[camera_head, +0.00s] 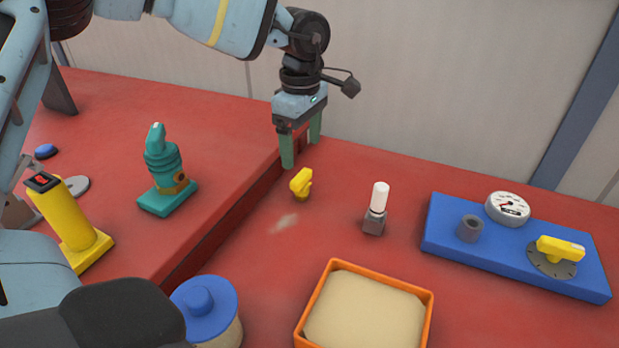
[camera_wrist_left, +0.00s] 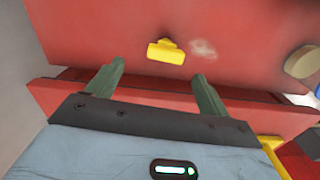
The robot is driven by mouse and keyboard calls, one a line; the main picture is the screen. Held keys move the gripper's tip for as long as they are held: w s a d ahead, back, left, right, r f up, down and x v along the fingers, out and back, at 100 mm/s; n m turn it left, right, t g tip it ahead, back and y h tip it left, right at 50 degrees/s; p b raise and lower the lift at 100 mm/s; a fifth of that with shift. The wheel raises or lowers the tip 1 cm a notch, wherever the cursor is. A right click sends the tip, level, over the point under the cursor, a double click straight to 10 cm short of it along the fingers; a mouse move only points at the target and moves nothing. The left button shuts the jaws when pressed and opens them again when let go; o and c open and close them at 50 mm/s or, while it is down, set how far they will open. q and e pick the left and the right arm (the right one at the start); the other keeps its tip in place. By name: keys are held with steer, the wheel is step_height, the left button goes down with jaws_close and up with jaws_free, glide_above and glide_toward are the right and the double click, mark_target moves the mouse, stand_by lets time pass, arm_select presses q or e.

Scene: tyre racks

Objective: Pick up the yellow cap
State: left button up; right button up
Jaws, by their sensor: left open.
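The yellow cap (camera_head: 301,183) is a small piece on the red surface, just right of the raised red step. My left gripper (camera_head: 301,152) points down above and slightly behind the cap. Its green fingers are apart, with nothing between them. In the left wrist view, the cap (camera_wrist_left: 166,51) lies beyond the fingertips of my gripper (camera_wrist_left: 160,72), between their lines and apart from them. My right gripper is not seen in either view.
A white-topped grey piece (camera_head: 376,208) stands right of the cap. An orange tray (camera_head: 428,318) and a blue-lidded jar (camera_head: 218,300) are in front. A blue panel (camera_head: 470,262) with gauge and yellow knob lies right. The raised red step (camera_head: 228,220) runs along the left.

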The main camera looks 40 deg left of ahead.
mark_target(301, 175)
arm_select(q)
steer(key=shift+s+f, duration=0.2)
steer(key=shift+f, duration=0.4)
steer(key=shift+w+f, duration=0.1)
steer(key=shift+f, duration=0.65)
steer(key=shift+s+d+f, duration=0.1)
steer(key=shift+s+f, duration=0.05)
steer(key=shift+f, duration=1.15)
steer(key=shift+s+d+f, duration=0.1)
steer(key=shift+s+f, duration=0.05)
steer(key=shift+f, duration=1.1)
steer(key=c, duration=1.1)
steer(key=shift+r, duration=5.05)
